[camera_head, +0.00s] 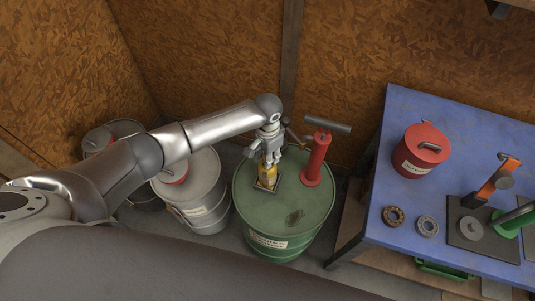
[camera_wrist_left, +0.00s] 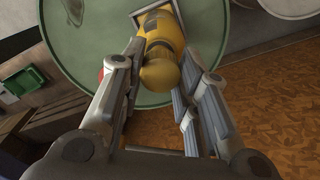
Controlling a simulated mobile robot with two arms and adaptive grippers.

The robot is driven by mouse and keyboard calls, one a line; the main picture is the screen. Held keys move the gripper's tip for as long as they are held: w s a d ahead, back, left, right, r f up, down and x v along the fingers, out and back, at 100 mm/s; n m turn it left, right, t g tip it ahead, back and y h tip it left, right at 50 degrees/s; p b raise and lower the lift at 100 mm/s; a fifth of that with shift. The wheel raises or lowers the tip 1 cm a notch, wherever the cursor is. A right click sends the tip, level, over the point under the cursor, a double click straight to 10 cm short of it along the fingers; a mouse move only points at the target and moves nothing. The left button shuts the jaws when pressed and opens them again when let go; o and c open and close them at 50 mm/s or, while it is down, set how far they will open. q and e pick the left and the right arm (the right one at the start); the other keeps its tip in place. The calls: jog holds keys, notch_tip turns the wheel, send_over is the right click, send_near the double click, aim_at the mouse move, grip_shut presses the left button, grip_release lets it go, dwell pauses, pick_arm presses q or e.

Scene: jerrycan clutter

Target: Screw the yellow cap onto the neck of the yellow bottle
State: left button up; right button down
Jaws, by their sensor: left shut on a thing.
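The yellow bottle (camera_head: 266,172) stands on the green drum, in a small square frame (camera_head: 265,186). In the wrist view the bottle (camera_wrist_left: 160,25) is seen from above, with a dark label patch. The yellow cap (camera_wrist_left: 159,70) is at the neck end of the bottle, in line with it. My left gripper (camera_head: 267,153) comes down over the bottle top. In the wrist view the left gripper (camera_wrist_left: 160,62) has a finger on each side of the cap and is shut on it. The neck and its thread are hidden behind the cap. My right gripper is not in view.
A red hand pump (camera_head: 316,160) stands on the green drum (camera_head: 298,215), close right of the gripper. Grey drums (camera_head: 203,195) stand to the left. A blue workbench (camera_head: 385,225) at right holds a red can (camera_head: 421,150), rings and tools. Wooden walls stand behind.

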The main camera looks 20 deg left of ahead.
pick_arm(q)
jog(key=shift+f+b, duration=0.5)
jog(key=shift+f, duration=0.45)
jog(key=o, duration=0.8)
notch_tip(320, 180, up, 12)
jog(key=shift+r, duration=0.1)
